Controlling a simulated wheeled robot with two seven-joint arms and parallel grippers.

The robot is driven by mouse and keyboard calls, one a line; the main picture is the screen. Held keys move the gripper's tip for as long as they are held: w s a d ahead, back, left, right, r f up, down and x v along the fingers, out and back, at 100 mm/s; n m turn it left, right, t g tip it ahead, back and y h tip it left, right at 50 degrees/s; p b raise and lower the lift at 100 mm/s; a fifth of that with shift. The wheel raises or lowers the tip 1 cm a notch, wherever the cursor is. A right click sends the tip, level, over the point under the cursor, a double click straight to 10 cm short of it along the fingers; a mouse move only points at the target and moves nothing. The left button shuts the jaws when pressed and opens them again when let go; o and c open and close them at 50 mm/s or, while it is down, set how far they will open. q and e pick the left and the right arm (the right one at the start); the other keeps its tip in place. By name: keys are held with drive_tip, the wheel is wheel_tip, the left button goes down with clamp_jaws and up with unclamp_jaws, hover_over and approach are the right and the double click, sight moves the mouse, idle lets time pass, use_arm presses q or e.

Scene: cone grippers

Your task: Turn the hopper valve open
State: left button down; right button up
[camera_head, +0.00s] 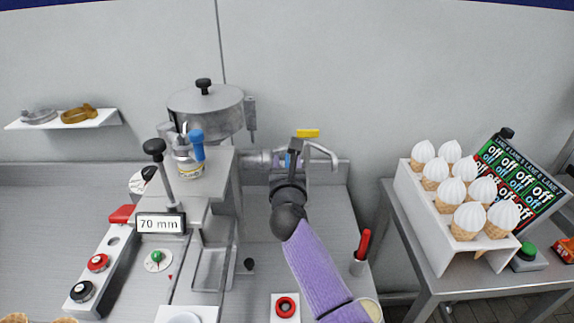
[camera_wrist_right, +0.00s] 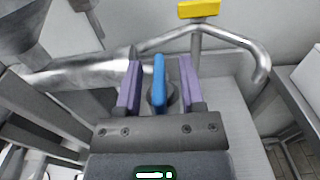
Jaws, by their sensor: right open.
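The steel hopper (camera_head: 207,103) with a black knob on its lid stands at the back of the counter. A pipe (camera_head: 257,158) runs right from it, and it also crosses the left of the right wrist view (camera_wrist_right: 85,72). My right gripper (camera_head: 291,159) is at this pipe. In the right wrist view, its two purple fingers (camera_wrist_right: 160,85) are apart, with a blue valve lever (camera_wrist_right: 159,82) upright between them. A gap shows on each side of the lever. In the head view the gripper mostly hides the lever. My left gripper is not in view.
A yellow handle (camera_head: 308,133) sits above the curved spout (camera_head: 325,152), close behind the gripper. A blue knob (camera_head: 197,138) is on the machine at left. A red-handled tool (camera_head: 363,243) stands in a cup near my right arm. A cone rack (camera_head: 418,215) stands at right.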

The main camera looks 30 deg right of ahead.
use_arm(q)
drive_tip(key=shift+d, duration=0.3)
use_arm(e)
clamp_jaws()
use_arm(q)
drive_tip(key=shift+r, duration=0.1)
